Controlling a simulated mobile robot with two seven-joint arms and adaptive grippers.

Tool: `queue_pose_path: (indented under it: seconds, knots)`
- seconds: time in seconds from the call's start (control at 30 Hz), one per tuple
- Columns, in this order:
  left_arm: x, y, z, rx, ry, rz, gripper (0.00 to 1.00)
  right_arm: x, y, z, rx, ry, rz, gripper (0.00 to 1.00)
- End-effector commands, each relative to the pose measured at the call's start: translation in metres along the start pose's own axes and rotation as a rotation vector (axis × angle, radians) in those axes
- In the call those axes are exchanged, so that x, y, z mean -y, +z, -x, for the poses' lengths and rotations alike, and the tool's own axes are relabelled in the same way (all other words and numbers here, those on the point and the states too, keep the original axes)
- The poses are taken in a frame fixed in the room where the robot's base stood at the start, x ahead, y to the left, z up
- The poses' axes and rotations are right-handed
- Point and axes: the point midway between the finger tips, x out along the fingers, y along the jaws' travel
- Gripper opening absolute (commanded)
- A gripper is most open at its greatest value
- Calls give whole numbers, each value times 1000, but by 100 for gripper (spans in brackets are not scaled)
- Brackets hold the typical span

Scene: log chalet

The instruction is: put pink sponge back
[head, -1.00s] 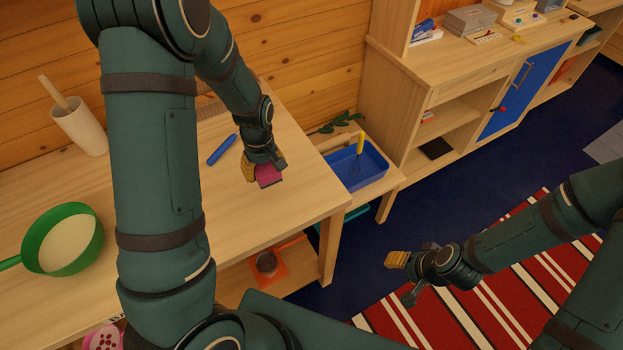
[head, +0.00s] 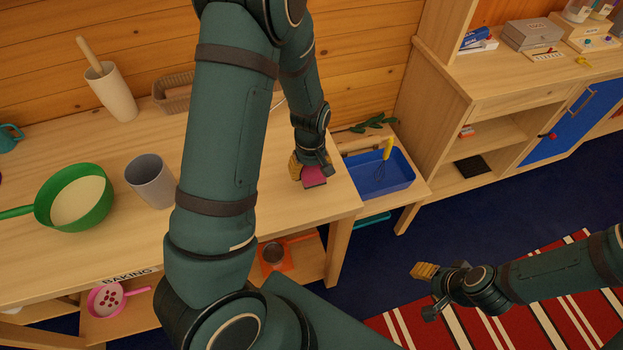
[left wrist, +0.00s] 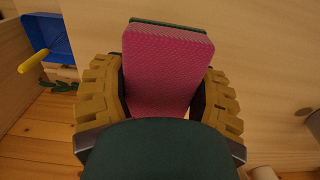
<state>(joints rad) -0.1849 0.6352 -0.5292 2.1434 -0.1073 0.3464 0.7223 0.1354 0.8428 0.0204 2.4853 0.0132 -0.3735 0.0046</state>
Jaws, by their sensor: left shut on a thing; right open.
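My left gripper (head: 310,172) is shut on the pink sponge (head: 315,177) near the right end of the wooden table (head: 285,210). I cannot tell whether the sponge touches the tabletop. In the left wrist view the sponge (left wrist: 165,75) stands between the two yellow-padded fingers, with a dark green layer along its far edge. My right gripper (head: 430,290) is open and empty, out over the floor at the lower right.
A blue bin (head: 402,185) with a yellow-handled whisk (head: 385,155) sits on a lower stand right of the table. A grey cup (head: 150,182), green pan (head: 95,215), white utensil holder (head: 112,95) and wicker basket (head: 172,95) are on the table's left part.

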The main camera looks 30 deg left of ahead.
Motion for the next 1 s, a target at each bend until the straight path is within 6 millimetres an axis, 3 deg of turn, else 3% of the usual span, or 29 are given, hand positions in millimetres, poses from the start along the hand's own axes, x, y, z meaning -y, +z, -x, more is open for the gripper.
queue_pose_path:
  seconds: [0.4,0.77,0.8,0.9,1.0]
  knots:
    - [1,0,-42,1,-1,1,23,-2,1,-7,0,2,0,48]
    - [0,0,-46,0,0,0,23,-3,1,-9,-1,2,0,48]
    - [0,0,-46,0,0,0,68,-3,1,-10,0,2,0,48]
    - [0,0,-45,0,1,0,97,-3,1,-9,-1,2,0,48]
    - [0,0,-45,0,1,0,97,-3,1,-9,-1,2,0,48]
